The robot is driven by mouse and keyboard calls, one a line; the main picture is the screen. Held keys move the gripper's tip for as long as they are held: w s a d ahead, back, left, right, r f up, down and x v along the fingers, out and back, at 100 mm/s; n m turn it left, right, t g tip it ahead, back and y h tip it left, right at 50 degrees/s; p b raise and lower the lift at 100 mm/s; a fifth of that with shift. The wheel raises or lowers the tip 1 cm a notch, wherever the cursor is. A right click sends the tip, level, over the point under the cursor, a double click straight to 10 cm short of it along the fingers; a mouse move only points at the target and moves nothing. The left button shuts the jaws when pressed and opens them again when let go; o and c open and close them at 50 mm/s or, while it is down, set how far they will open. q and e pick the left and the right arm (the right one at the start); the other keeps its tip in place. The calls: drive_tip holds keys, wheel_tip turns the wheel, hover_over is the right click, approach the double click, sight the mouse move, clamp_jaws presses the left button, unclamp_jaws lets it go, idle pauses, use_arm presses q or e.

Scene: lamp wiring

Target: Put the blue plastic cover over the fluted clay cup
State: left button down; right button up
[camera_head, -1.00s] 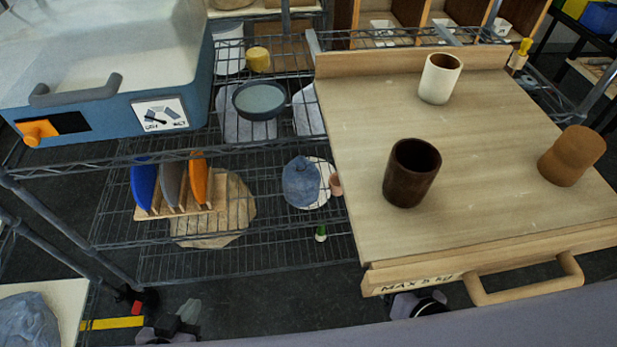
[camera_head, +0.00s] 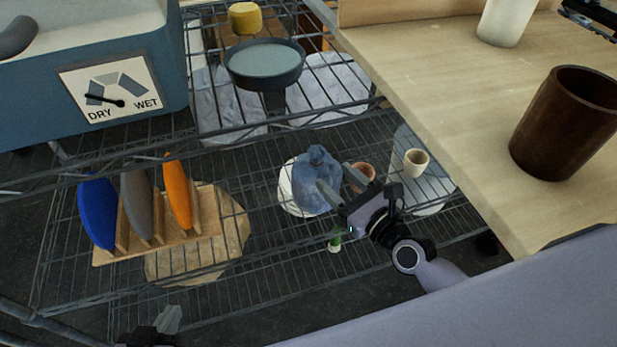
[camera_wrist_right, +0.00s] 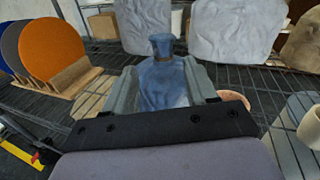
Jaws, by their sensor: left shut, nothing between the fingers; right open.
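A blue plastic cover (camera_head: 316,172), crumpled with a knotted top, stands over a white disc (camera_head: 287,190) on the wire shelf. What is under it is hidden. My right gripper (camera_head: 341,182) is open at the cover's right side; in the right wrist view the cover (camera_wrist_right: 163,82) shows between its spread fingers (camera_wrist_right: 161,72). I cannot tell whether they touch it. A small terracotta cup (camera_head: 362,178) is just right of the cover, and a cream cup (camera_head: 416,162) further right. I see no clear fluting on either. My left gripper (camera_head: 166,322) is shut and empty at the bottom left.
Coloured discs stand in a wooden rack (camera_head: 205,225) left of the cover. A small green-topped object (camera_head: 335,241) is below it. The wooden board (camera_head: 440,75) with a dark brown cup (camera_head: 568,125) overhangs at right. Wire shelf bars (camera_head: 250,140) cross above.

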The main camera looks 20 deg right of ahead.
sight(321, 161)
drive_tip(key=shift+w+f+m, duration=0.1)
drive_tip(key=shift+w+m, duration=0.5)
drive_tip(key=shift+w+a, duration=0.15)
drive_tip(key=shift+w, duration=0.2)
drive_tip(key=shift+b+x, duration=0.45)
drive_tip(key=shift+x, duration=2.65)
clamp_jaws()
